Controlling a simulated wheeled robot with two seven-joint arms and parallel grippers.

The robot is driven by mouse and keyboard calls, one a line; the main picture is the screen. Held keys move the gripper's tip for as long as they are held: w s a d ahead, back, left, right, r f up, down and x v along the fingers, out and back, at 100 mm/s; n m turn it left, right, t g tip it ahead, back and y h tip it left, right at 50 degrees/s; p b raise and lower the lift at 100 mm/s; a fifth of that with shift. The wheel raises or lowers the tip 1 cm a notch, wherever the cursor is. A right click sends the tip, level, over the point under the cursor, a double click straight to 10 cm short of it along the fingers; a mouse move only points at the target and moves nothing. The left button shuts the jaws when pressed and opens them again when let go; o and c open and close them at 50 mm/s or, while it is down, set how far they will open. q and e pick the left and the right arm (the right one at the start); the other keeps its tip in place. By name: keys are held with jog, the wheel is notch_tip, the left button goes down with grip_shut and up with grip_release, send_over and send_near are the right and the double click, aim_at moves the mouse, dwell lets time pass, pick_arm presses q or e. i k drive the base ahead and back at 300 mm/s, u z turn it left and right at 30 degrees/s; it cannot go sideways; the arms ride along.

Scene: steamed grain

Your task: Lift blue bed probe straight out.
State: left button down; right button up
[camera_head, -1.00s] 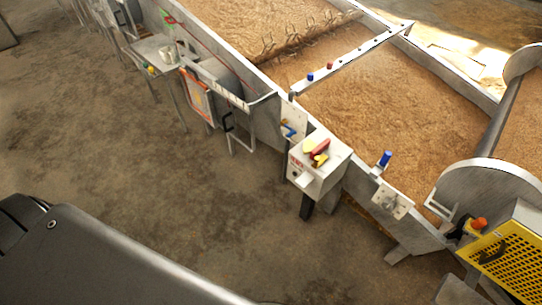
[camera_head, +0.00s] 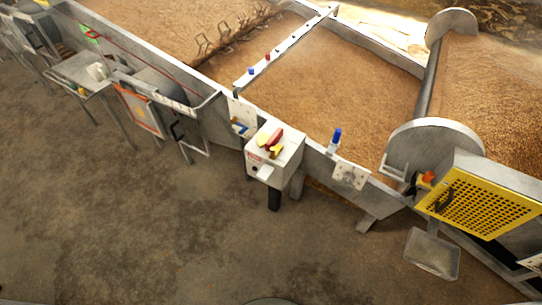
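A bar (camera_head: 300,37) spans the grain bed (camera_head: 330,95). A small blue-topped probe (camera_head: 251,71) stands at the bar's near end, with a red-topped one (camera_head: 268,57) just beyond it. A larger blue handle (camera_head: 337,135) stands upright at the bed's near wall, by a metal bracket plate (camera_head: 350,174). Any part of these below the bar or the grain is hidden. Neither of my grippers is in view, and nothing touches the blue pieces.
A white box (camera_head: 274,160) with a red and yellow switch juts from the near wall. A yellow perforated guard (camera_head: 477,207) and a small tray (camera_head: 432,252) stand at right. A side table (camera_head: 84,70) is at left. The floor (camera_head: 190,230) in front is clear.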

aim_at(338, 131)
jog(key=u, duration=0.15)
jog(key=i, duration=1.7)
jog(key=z, duration=0.2)
